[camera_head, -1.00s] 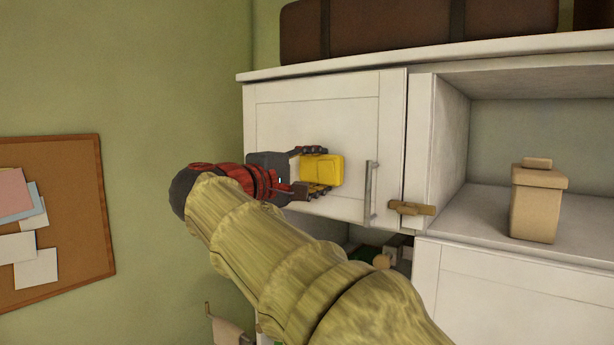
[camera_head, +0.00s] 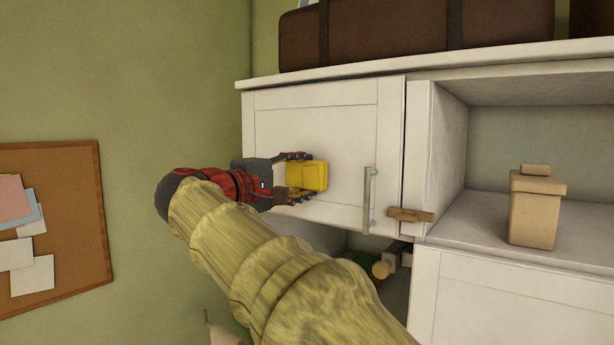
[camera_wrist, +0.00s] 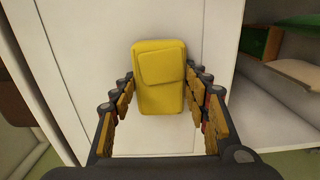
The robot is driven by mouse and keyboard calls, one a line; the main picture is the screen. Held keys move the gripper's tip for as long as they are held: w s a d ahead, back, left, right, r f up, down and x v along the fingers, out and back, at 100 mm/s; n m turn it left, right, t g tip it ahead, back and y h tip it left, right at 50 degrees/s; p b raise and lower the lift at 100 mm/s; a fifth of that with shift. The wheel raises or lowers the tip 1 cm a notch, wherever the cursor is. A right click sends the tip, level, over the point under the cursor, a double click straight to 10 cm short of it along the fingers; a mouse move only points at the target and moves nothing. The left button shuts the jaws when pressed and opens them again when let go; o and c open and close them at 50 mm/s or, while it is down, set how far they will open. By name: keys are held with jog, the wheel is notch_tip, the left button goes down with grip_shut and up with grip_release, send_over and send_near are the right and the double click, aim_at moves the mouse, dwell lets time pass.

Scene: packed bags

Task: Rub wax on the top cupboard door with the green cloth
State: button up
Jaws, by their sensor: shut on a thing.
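The top cupboard door (camera_head: 340,135) is white and shut, with a vertical metal handle (camera_head: 369,200) near its right edge. My gripper (camera_head: 305,176) is in front of the door's lower middle. It is shut on a yellow block-like thing (camera_head: 316,177) with a flap, perhaps a folded cloth or sponge. In the wrist view the yellow thing (camera_wrist: 160,95) lies between the fingers, flat before the white door (camera_wrist: 95,50); I cannot tell whether it touches. I see no cloth that is clearly green.
A wooden latch (camera_head: 410,215) sits right of the handle. An open shelf (camera_head: 590,220) holds a tan box (camera_head: 537,208). A brown case (camera_head: 370,35) lies on top of the cupboard. A cork board (camera_head: 60,270) hangs on the left wall. Below the door is an open space with small items.

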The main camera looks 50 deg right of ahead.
aim_at(318, 166)
jog(key=shift+w+a+p, duration=0.15)
jog(key=shift+w+p, duration=0.45)
jog(key=shift+w, duration=1.4)
jog(key=shift+w+a+p, duration=0.15)
jog(key=shift+w+p, duration=0.4)
jog(key=shift+w, duration=1.4)
jog(key=shift+s+d+r+b, duration=0.15)
jog(key=shift+s+r+b, duration=0.2)
jog(key=shift+s+b, duration=1.15)
jog(key=shift+s+d+r+b, duration=0.15)
jog(key=shift+s+r+b, duration=0.25)
jog(key=shift+s, duration=2.15)
jog(key=shift+s+d+r+b, duration=0.15)
jog(key=shift+s+r+b, duration=0.2)
jog(key=shift+s+b, duration=1.1)
jog(key=shift+s+p, duration=0.45)
jog(key=shift+p, duration=0.2)
jog(key=w+p, duration=0.4)
jog(key=w, duration=0.8)
jog(key=shift+a, duration=0.45)
jog(key=shift+s+a+b, duration=0.15)
jog(key=shift+a+b, duration=0.05)
jog(key=shift+a, duration=1.3)
jog(key=shift+s+a+b, duration=0.15)
jog(key=shift+a, duration=1.3)
